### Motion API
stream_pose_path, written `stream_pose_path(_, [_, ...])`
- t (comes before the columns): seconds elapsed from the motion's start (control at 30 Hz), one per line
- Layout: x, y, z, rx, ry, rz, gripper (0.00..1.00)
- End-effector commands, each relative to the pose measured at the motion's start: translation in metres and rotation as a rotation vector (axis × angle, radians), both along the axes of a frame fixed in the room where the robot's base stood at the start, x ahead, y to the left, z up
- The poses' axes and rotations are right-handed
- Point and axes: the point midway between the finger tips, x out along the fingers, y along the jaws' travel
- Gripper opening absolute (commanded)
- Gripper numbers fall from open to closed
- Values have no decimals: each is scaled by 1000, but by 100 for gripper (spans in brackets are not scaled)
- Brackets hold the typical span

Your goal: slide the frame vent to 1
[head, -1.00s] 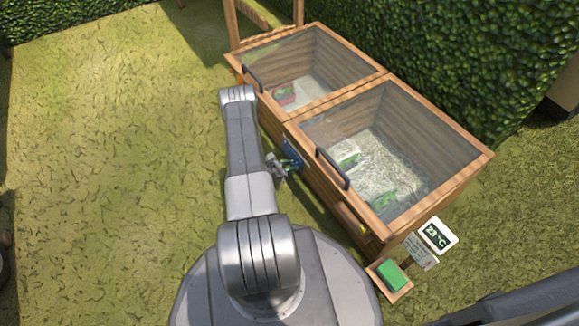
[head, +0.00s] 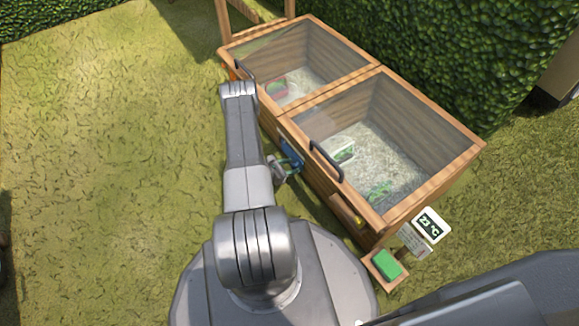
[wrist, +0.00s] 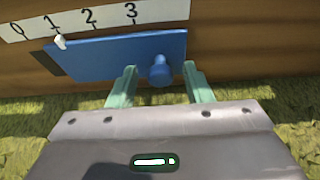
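The frame vent is a blue sliding plate (wrist: 115,55) with a round blue knob (wrist: 160,72), on the wooden frame's front. Its white pointer (wrist: 60,41) stands at the tick for 1 on the white scale (wrist: 90,17) marked 0 to 3. A dark opening (wrist: 48,61) shows at the plate's left end. My gripper (wrist: 160,85) is open, with one green finger on each side of the knob and a visible gap to both. In the head view the blue plate (head: 292,152) is partly hidden by my gripper (head: 284,167).
The wooden cold frame (head: 330,187) has two glazed lids; a dark handle (head: 326,161) sticks out above the vent. A green block (head: 387,264) on a small wooden tray and a 23 °C display (head: 431,225) stand at its near corner. Grass at left is clear.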

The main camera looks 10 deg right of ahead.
Motion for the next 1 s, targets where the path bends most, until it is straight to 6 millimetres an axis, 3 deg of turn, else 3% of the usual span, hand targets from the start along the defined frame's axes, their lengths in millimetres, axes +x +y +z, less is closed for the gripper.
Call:
stream_pose_path(0.27, [-3, 11, 6, 1, 1, 3, 46])
stream_pose_path(0.8, [-33, 93, 43, 0, 0, 4, 46])
stream_pose_path(1.0, [-40, 113, 51, 0, -1, 2, 46])
